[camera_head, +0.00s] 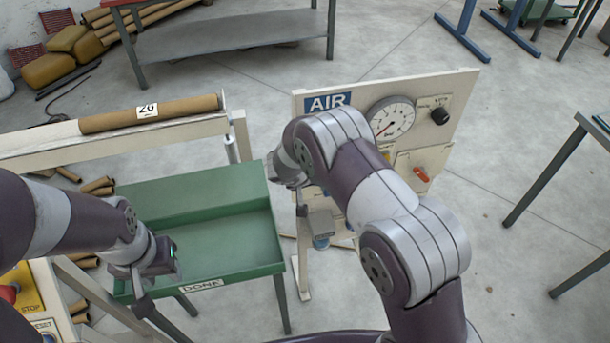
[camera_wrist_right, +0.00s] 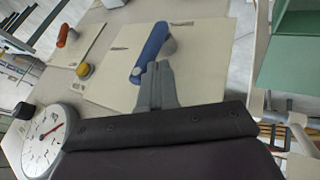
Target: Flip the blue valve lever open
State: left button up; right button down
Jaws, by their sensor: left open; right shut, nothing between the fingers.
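The blue valve lever (camera_wrist_right: 151,48) shows in the right wrist view, mounted on a cream plate and slanting from upper right to lower left. In the head view my right arm hides it. My right gripper (camera_wrist_right: 157,68) is shut and empty, its fingertips close beside the lower half of the lever. I cannot tell whether they touch it. In the head view the right gripper (camera_head: 300,206) is in front of the AIR board (camera_head: 459,94). My left gripper (camera_head: 140,285) is open and empty, over the left end of the green tray table.
The board also carries a pressure gauge (camera_head: 391,118), a black knob (camera_head: 440,115), an orange lever (camera_head: 421,174) and a yellow button (camera_wrist_right: 83,70). The green tray table (camera_head: 235,181) stands left of the board. A cardboard tube (camera_head: 185,109) lies on a rail.

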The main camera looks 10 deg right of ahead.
jog(key=shift+w, duration=0.1)
jog(key=shift+d, duration=0.15)
jog(key=shift+d+r+y, duration=0.1)
jog(key=shift+d+y, duration=0.1)
jog(key=shift+y, duration=0.2)
